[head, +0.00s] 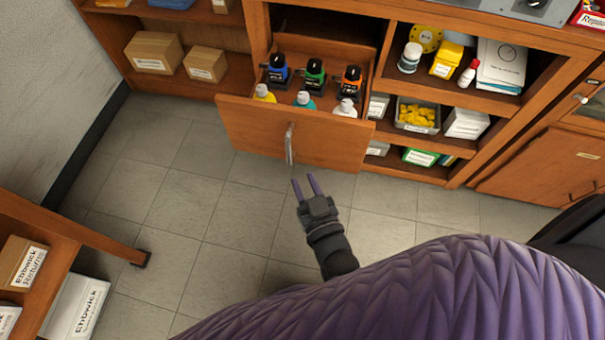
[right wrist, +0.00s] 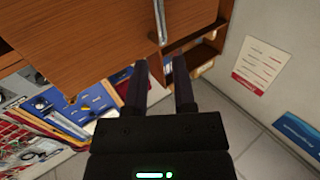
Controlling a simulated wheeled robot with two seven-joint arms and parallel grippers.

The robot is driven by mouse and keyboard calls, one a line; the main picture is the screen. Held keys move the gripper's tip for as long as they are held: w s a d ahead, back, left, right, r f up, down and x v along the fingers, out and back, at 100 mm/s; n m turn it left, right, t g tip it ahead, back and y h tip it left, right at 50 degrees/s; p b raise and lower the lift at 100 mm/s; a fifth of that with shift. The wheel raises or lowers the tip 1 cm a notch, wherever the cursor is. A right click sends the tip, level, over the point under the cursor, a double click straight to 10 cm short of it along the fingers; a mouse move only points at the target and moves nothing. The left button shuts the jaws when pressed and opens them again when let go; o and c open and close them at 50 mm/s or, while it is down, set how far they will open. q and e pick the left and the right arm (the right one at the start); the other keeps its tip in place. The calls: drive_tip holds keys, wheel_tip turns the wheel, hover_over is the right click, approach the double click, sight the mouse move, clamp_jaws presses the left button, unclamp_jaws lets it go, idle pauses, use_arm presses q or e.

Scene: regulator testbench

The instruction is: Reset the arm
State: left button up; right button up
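My right gripper (head: 304,178) is in front of the drawer, with its two purple-grey fingers apart and nothing between them. In the right wrist view its dark fingers (right wrist: 158,68) also stand apart, just short of the handle. The wooden drawer (head: 250,133) is pulled out of the cabinet and holds several bottles. Its silver handle (head: 289,143) runs upright on the front, and its end shows in the right wrist view (right wrist: 160,22) ahead of the fingertips. The gripper looks clear of the handle. My left gripper does not show.
Open shelves (head: 460,95) with boxes and bottles stand right of the drawer. Cardboard boxes (head: 153,53) sit on a shelf to the left. A wooden table or shelf (head: 70,228) stands at the lower left. The tiled floor (head: 200,205) between is clear.

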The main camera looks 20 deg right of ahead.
drive_tip(key=s+d+r+n+g, duration=0.1)
drive_tip(key=s+d+r+g, duration=0.1)
drive_tip(key=s+g, duration=0.55)
drive_tip(key=s+d+r+n+g, duration=0.1)
drive_tip(key=s+d+r+g, duration=0.1)
drive_tip(key=s+g, duration=0.55)
drive_tip(key=s+d+f+g, duration=0.1)
drive_tip(key=s+f, duration=0.1)
drive_tip(key=f, duration=0.6)
drive_tip(key=s+f+g, duration=0.1)
drive_tip(key=s+f, duration=0.1)
drive_tip(key=f, duration=0.7)
drive_tip(key=s+d+f, duration=0.2)
drive_tip(key=s+f, duration=0.3)
drive_tip(key=s, duration=0.2)
drive_tip(key=s+d+f+g, duration=0.1)
drive_tip(key=s+d+f, duration=0.2)
drive_tip(key=s, duration=0.5)
drive_tip(key=shift+d+f+n+g+h, duration=0.3)
drive_tip(key=shift+f+n+h, duration=0.1)
drive_tip(key=shift+f, duration=0.45)
